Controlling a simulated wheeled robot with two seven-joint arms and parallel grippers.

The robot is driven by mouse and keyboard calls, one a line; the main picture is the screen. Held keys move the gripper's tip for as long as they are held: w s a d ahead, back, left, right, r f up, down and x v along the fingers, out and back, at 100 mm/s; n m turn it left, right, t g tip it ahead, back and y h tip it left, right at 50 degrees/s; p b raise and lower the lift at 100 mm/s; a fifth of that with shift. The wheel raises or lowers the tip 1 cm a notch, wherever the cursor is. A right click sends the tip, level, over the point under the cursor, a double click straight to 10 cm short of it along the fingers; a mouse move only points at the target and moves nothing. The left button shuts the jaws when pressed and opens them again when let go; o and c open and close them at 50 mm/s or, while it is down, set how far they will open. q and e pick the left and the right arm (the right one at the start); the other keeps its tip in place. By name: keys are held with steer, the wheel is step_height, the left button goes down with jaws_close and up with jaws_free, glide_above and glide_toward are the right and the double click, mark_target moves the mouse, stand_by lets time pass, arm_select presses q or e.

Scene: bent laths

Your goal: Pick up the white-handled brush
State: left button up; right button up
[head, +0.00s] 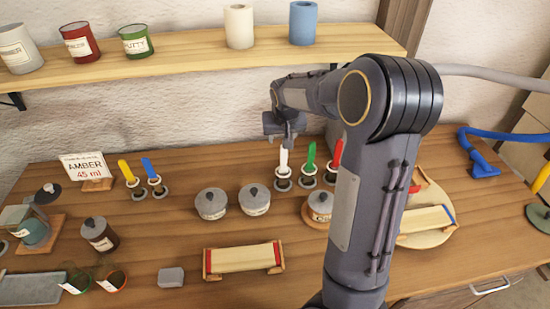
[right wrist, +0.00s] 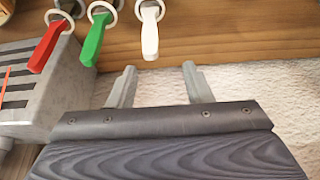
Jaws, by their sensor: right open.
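The white-handled brush (head: 284,161) stands upright in a ring holder on the table, handle up, in the head view. It also shows in the right wrist view (right wrist: 149,36), at the top. My right gripper (head: 288,141) is close above the white handle in the head view. In the right wrist view its two fingers (right wrist: 159,68) are apart with nothing between them; the handle's end lies just beyond the fingertips. I cannot tell whether they touch it. The brush's bristles are hidden. My left gripper is in neither view.
A green-handled brush (head: 310,157) and a red-handled brush (head: 335,155) stand close beside the white one. A grey slotted block (right wrist: 40,85) is near the gripper in the wrist view. Lidded pots (head: 211,203) stand in front. A wooden shelf (head: 200,52) runs along the wall above.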

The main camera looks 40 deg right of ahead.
steer(key=d+f, duration=0.1)
steer(key=f, duration=0.1)
steer(key=b, duration=0.3)
glide_above(283, 166)
steer(key=f, duration=0.5)
steer(key=shift+d, duration=0.25)
steer(key=shift+w+d+f, duration=0.1)
steer(key=shift+w+f, duration=0.1)
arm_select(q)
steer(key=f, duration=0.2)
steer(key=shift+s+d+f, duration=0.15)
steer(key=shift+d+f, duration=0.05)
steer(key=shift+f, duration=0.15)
arm_select(e)
steer(key=shift+w+r, duration=0.1)
steer(key=shift+c, duration=0.4)
jaws_close()
